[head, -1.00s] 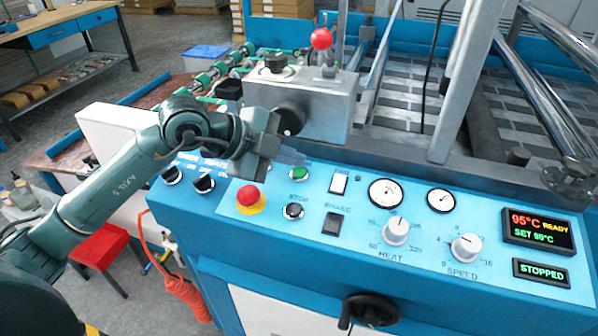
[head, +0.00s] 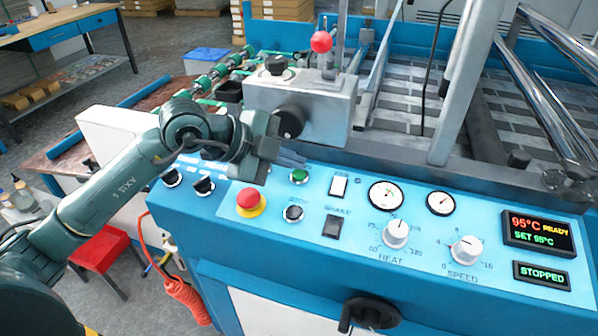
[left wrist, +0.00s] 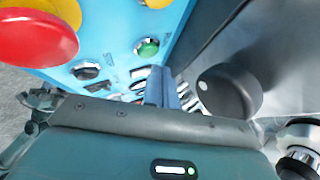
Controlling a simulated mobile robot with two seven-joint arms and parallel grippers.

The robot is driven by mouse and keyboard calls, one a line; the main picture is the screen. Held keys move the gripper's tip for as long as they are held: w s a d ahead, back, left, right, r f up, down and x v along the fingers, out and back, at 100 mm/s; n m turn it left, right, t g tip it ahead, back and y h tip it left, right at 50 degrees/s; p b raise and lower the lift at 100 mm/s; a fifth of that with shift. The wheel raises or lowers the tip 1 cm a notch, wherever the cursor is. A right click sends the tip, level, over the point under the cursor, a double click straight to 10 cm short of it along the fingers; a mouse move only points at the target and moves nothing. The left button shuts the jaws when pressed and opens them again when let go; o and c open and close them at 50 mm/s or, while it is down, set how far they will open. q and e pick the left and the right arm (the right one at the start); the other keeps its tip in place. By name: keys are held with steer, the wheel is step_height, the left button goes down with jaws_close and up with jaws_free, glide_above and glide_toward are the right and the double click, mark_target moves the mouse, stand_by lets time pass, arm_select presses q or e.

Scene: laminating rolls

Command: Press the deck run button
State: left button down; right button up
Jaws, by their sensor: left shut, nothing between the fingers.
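A green push button (head: 299,176) sits on the sloped blue control panel (head: 270,222), above the black stop button (head: 293,213). The lettering beside it is too small to read. My left gripper (head: 298,161) is shut and empty, its fingertips just above the green button in the head view. In the left wrist view the shut fingers (left wrist: 161,88) point toward the panel, and the green button (left wrist: 148,47) shows beyond their tips. I see a gap there; contact is not visible. The right gripper is out of view.
A red emergency knob (head: 250,200) on a yellow base stands left of the stop button. A metal block with a black knob (head: 291,121) rises behind my gripper.

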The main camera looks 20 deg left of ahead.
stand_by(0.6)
arm_select(q)
steer(key=shift+w+f, duration=0.1)
steer(key=shift+f, duration=0.3)
